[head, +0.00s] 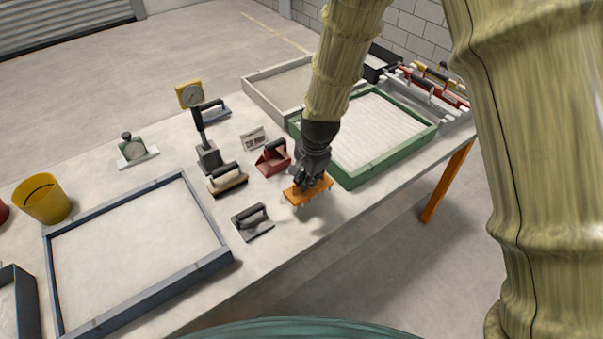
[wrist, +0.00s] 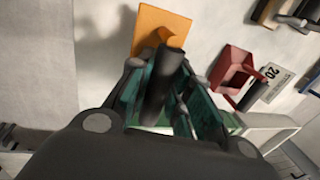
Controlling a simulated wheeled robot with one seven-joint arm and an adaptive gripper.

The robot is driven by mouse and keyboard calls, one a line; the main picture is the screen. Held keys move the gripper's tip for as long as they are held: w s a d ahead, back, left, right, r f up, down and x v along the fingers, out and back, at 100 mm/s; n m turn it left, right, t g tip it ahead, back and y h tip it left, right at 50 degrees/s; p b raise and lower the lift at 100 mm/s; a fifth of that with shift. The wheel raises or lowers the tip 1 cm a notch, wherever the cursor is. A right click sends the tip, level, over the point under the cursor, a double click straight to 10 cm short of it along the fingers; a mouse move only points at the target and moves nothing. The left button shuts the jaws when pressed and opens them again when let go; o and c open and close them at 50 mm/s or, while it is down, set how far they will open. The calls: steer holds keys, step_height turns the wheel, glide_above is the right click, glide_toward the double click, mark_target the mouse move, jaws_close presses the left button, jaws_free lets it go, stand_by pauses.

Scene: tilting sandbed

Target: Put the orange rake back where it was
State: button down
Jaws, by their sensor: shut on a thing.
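The orange rake (head: 308,190) is a flat orange head with short tines below and a dark handle on top. My gripper (head: 311,172) is shut on it. The rake is just above the table near its front edge, between the grey float and the green-framed tray; whether the tines touch the table I cannot tell. In the wrist view the orange head (wrist: 160,28) sticks out beyond the dark handle (wrist: 165,75), which lies between the fingers of my gripper (wrist: 160,95).
A red scoop (head: 272,158) stands just behind the rake, a grey float (head: 253,222) to its left. The green-framed tray (head: 362,180) is close on the right, the blue-framed tray (head: 140,295) at left. A rack (head: 432,95) with several tools stands at far right.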

steer(key=shift+w+a+f+p, duration=0.25)
steer(key=shift+w+f+p, duration=0.15)
steer(key=shift+w+f, duration=0.25)
steer(key=shift+w+a+f+p, duration=0.2)
steer(key=shift+w+f+p, duration=0.25)
steer(key=shift+f, duration=0.2)
steer(key=shift+w+a+f+p, duration=0.25)
steer(key=shift+w+f+p, duration=0.1)
steer(key=shift+w+f, duration=0.3)
steer(key=shift+f, duration=0.15)
steer(key=c, duration=1.3)
jaws_free()
steer(key=shift+b+v, duration=1.8)
steer(key=shift+v, duration=4.35)
